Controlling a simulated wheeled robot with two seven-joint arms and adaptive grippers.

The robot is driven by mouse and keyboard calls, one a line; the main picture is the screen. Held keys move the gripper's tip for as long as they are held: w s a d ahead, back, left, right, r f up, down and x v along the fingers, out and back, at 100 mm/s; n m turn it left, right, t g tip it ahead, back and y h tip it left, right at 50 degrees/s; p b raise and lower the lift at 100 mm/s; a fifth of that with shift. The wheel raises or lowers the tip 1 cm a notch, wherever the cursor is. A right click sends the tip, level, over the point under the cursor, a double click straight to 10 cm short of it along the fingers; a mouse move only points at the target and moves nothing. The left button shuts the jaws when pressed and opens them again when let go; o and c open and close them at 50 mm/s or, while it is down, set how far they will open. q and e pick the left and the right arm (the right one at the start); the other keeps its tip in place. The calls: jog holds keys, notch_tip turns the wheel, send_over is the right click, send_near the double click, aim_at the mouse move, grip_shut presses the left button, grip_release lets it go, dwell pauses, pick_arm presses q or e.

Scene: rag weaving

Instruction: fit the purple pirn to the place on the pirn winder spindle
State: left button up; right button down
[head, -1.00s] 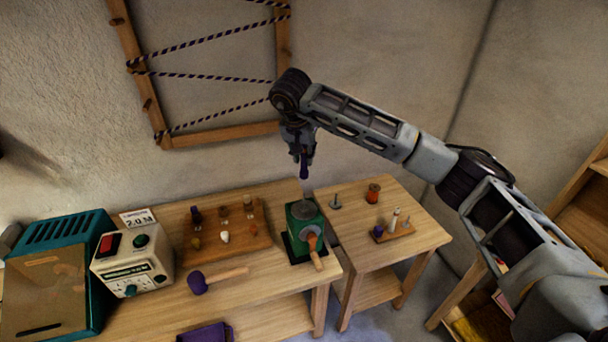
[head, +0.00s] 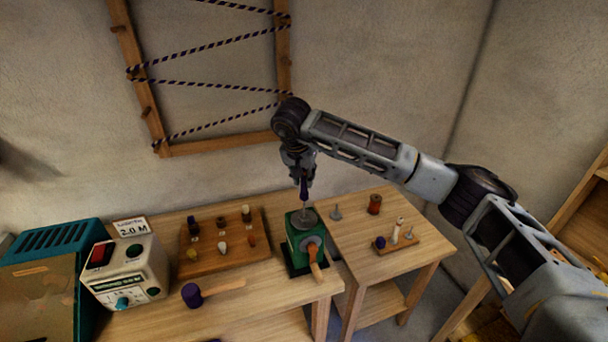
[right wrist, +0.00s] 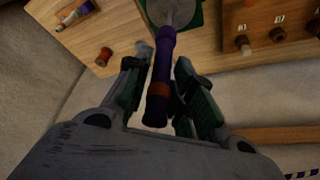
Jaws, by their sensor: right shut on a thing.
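The purple pirn (head: 304,190) hangs upright from my right gripper (head: 299,176), directly above the green pirn winder (head: 296,240). In the right wrist view the purple pirn (right wrist: 163,75) has an orange-brown band near its near end and lies between the fingers of my right gripper (right wrist: 160,66). Its far end meets the thin spindle (right wrist: 170,19) over the winder's grey disc (right wrist: 178,10). I cannot tell how far the pirn is around the spindle. My left gripper is not in view.
A pegboard with several small pirns (head: 221,247) stands left of the winder. A purple-headed mallet (head: 192,295) lies in front of it. On the right side table are a red-brown spool (head: 375,204) and a small peg rack (head: 405,242). A control box (head: 128,274) sits at left.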

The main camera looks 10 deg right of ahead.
aim_at(302, 189)
jog(key=shift+f+b, duration=2.65)
jog(key=shift+f, duration=1.25)
dwell(1.5)
jog(key=c, duration=1.1)
grip_release()
jog(key=shift+c, duration=0.2)
jog(key=shift+r, duration=0.15)
jog(key=shift+p+v, duration=0.7)
jog(key=shift+v, duration=0.7)
jog(key=shift+r, duration=0.1)
jog(key=v, duration=1.1)
jog(key=shift+s+r, duration=0.3)
